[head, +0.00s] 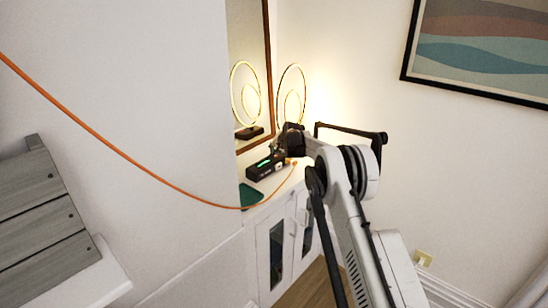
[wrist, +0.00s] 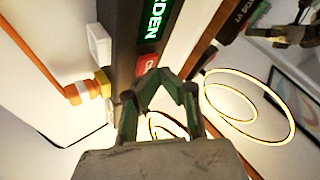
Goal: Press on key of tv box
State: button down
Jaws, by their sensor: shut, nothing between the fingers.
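The tv box (head: 265,166) is a dark box with a lit green display, on top of the white cabinet.
An orange cable (head: 130,160) hangs across to the box's right end. A ring lamp (head: 291,93) stands behind, before a wood-framed mirror (head: 267,70). A green item (head: 251,194) lies on the white cabinet (head: 263,235).

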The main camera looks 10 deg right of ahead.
jog(key=shift+f+b, duration=0.35)
jog(key=shift+f, duration=0.05)
dwell(0.4)
jog(key=shift+r, duration=0.85)
jog(key=shift+r, duration=0.1)
jog(key=shift+r+p, duration=0.7)
jog(key=shift+r, duration=1.7)
jog(key=shift+r, duration=0.1)
